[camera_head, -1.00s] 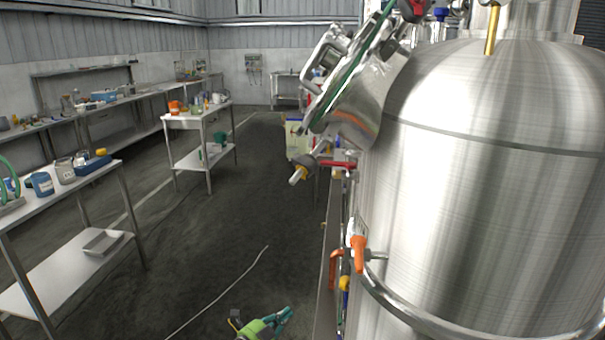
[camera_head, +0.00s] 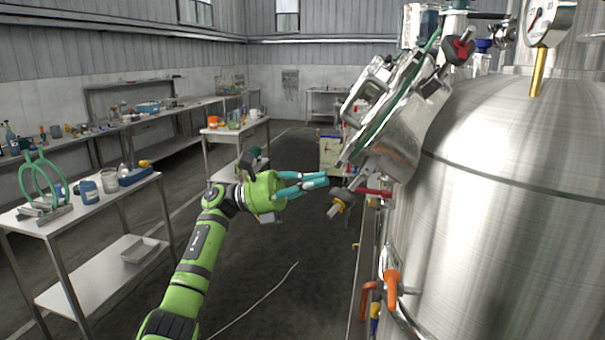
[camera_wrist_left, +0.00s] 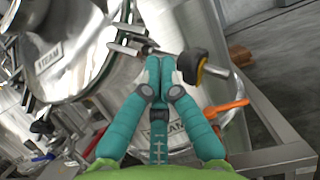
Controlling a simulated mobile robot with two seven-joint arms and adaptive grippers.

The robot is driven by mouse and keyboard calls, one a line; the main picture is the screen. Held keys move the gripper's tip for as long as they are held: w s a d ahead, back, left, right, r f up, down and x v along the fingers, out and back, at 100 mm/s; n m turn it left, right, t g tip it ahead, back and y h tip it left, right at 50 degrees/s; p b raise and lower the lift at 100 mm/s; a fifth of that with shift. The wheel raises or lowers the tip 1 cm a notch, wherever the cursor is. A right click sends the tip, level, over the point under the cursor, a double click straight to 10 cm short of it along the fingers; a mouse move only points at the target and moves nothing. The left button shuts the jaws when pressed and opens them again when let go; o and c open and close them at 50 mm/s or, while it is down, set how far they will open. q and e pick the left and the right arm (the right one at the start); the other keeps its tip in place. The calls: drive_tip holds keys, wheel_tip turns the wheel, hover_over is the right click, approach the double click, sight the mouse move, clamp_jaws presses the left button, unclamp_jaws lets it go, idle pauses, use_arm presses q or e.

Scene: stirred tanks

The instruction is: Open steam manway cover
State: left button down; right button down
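The steam manway cover (camera_head: 372,95) is a shiny metal lid with a green gasket edge and a bar handle. It sits tilted on the tank's slanted neck (camera_head: 395,145). My left gripper (camera_head: 327,179) is just left of the lower knob. Its teal fingertips are together in the left wrist view (camera_wrist_left: 159,62), apparently holding nothing. My right gripper is not in view.
The big steel tank (camera_head: 510,210) fills the right side, with an orange valve handle (camera_head: 391,289) and a pressure gauge (camera_head: 548,20). A side table (camera_head: 90,215) stands at left, with several benches behind.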

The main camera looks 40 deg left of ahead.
use_arm(q)
drive_tip(key=p+x, duration=0.2)
drive_tip(key=x, duration=0.3)
drive_tip(key=shift+s+r, duration=0.1)
